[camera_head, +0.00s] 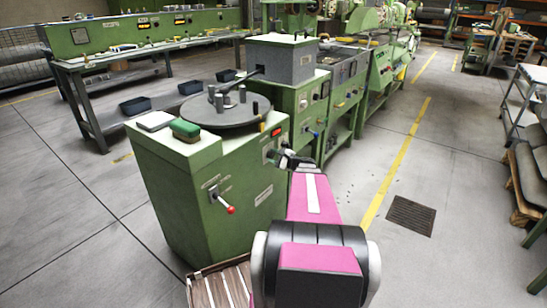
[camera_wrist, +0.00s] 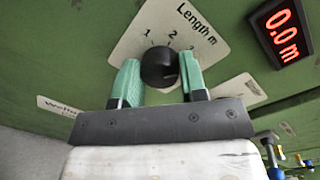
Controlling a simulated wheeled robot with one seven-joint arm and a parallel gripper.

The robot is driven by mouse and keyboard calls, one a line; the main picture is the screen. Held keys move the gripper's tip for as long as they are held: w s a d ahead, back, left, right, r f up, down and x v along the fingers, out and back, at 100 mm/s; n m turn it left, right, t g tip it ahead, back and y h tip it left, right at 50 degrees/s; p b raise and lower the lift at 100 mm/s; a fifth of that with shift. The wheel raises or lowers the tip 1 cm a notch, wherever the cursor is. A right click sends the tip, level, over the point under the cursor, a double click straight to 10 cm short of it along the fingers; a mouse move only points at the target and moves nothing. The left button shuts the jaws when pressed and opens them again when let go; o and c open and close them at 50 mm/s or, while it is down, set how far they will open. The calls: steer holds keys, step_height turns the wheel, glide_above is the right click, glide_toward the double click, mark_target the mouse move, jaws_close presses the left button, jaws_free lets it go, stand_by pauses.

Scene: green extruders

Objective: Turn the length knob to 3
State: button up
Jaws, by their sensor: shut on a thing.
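The length knob (camera_wrist: 158,68) is round and black, on a pale plate marked "Length m" (camera_wrist: 185,28) on the green machine face in the wrist view. The numbers 1, 2 and at least part of a 3 show around its far side; I cannot tell where it points. My gripper (camera_wrist: 160,82) has its two green fingers on either side of the knob, shut on it. A black display (camera_wrist: 284,33) to the right reads 0.0 m in red. In the head view my gripper (camera_head: 284,158) is at the side of the green machine (camera_head: 175,180), and the knob is hidden there.
A lever with a red ball (camera_head: 231,210) sticks out from the machine's front. The floor to the right is open around a drain grate (camera_head: 410,216).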

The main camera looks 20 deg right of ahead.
steer(key=shift+n, duration=0.6)
steer(key=o, duration=0.9)
steer(key=shift+s, duration=0.15)
steer(key=v, duration=1)
steer(key=shift+s+d, duration=0.2)
steer(key=shift+s, duration=0.1)
